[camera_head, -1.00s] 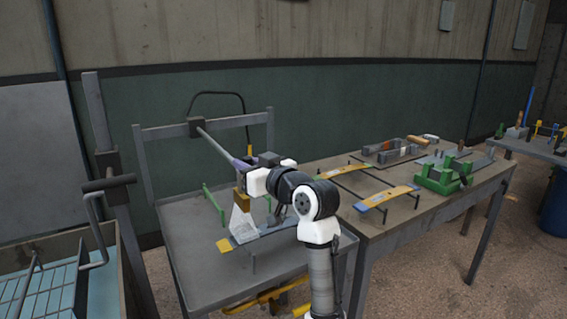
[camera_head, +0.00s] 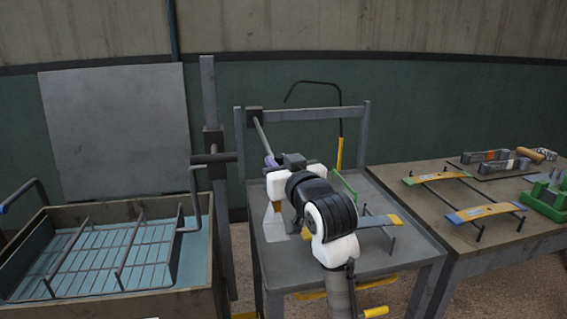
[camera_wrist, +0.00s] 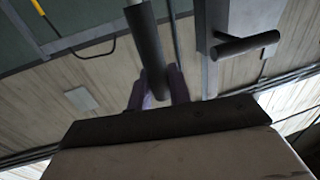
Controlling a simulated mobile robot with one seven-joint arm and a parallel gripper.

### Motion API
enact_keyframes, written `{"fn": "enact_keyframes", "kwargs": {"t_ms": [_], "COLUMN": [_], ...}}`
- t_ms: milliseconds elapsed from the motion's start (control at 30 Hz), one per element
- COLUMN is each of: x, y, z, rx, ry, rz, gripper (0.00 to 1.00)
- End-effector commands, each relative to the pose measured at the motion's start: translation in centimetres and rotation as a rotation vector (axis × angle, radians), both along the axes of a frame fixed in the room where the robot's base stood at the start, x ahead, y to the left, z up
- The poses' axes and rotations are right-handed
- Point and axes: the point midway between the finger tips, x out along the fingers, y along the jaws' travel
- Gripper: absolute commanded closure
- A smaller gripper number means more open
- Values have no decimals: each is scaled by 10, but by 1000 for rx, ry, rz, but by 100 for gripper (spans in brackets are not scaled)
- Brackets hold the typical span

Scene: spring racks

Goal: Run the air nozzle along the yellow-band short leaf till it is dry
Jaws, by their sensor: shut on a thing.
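The yellow-band short leaf (camera_head: 375,221) is pale blue-grey with yellow ends. It lies on a stand on the middle table, its middle part hidden behind my arm. My gripper (camera_head: 270,160), with purple fingers, is shut on a grey rod, taken as the air nozzle (camera_head: 260,138). In the wrist view the dark rod (camera_wrist: 146,45) sits between the purple fingers of my gripper (camera_wrist: 158,90). A pale spray cone (camera_head: 273,226) fans down from a tan tip below my gripper, left of the leaf in the picture. Whether the leaf is wet cannot be told.
A tank (camera_head: 110,300) with a wire rack stands at left, beside an upright post (camera_head: 209,100). A grey frame (camera_head: 310,112) rises behind the middle table. At right, a bench (camera_head: 410,215) holds other banded leaves on stands and a green fixture (camera_head: 548,198).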

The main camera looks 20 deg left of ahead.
Motion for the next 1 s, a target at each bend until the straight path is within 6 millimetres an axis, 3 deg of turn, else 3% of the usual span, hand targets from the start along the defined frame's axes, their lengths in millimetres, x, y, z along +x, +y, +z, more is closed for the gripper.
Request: {"fn": "enact_keyframes", "kwargs": {"t_ms": [100, 133, 267, 667, 1000], "x": [-3, -3, -3, -7, -58], "y": [4, 5, 4, -5, -55], "z": [0, 0, 0, -1, -2], "rx": [0, 0, -1, 0, 1], "ry": [-3, -3, -2, -3, -6], "rz": [12, 12, 11, 6, 5], "gripper": [100, 78, 61, 61, 61]}}
